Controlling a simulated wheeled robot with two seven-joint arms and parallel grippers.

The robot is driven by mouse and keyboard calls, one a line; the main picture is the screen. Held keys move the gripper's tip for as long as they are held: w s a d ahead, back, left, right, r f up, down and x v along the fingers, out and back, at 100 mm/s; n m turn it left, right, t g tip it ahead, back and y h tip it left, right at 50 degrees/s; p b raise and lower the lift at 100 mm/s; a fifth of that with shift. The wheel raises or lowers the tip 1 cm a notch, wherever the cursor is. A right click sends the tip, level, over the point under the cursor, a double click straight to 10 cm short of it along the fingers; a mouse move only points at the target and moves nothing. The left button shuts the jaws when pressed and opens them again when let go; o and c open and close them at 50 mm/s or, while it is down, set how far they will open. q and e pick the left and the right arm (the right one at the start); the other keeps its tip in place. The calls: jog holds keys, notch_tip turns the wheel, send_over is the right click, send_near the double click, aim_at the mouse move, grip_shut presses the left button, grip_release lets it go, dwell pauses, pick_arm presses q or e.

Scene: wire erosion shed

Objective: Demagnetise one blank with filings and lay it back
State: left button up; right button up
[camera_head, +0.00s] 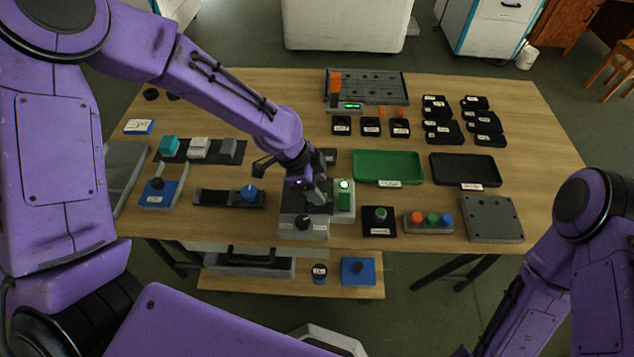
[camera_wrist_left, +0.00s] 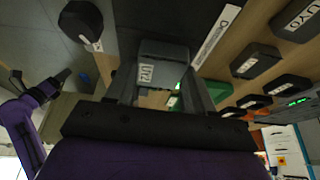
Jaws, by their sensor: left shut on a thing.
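My left gripper (camera_head: 316,199) is over a grey unit with a black knob (camera_head: 303,222), in the middle of the bench. In the left wrist view, my left gripper (camera_wrist_left: 160,100) is shut on a dark rectangular blank (camera_wrist_left: 163,72) with a white label. A "Demagnetiser" label (camera_wrist_left: 217,35) shows beside it. In the head view the gripper mostly hides the blank; I cannot tell whether it touches the unit or carries filings. A lit green lamp (camera_head: 344,184) is on the unit's right side. Several labelled dark blanks (camera_head: 440,112) lie at the back right. My right gripper is outside the view.
A green tray (camera_head: 388,178) and a black tray (camera_head: 464,180) lie right of the gripper. A knob on a black base (camera_head: 380,215), a coloured button box (camera_head: 428,222) and a grey plate (camera_head: 493,218) line the front edge. A slide with a blue knob (camera_head: 249,193) is left.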

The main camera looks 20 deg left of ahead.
pick_arm(q)
jog(key=shift+w+f, duration=0.1)
dwell(0.3)
jog(key=shift+s+a+p, duration=0.25)
jog(key=shift+a+p, duration=0.15)
jog(key=shift+a, duration=0.5)
jog(key=shift+s+a, duration=0.2)
jog(key=shift+a, duration=0.2)
jog(key=shift+s+a+p, duration=0.15)
jog(key=shift+a+p, duration=0.15)
jog(key=shift+a, duration=0.35)
jog(key=shift+s+a+p, duration=0.15)
jog(key=shift+a+p, duration=0.15)
jog(key=shift+a, duration=0.35)
jog(key=shift+s+a+p, duration=0.2)
jog(key=shift+a+p, duration=0.1)
jog(key=shift+a, duration=0.25)
jog(key=shift+s+a+p, duration=0.15)
jog(key=shift+a+p, duration=0.1)
jog(key=shift+a, duration=0.5)
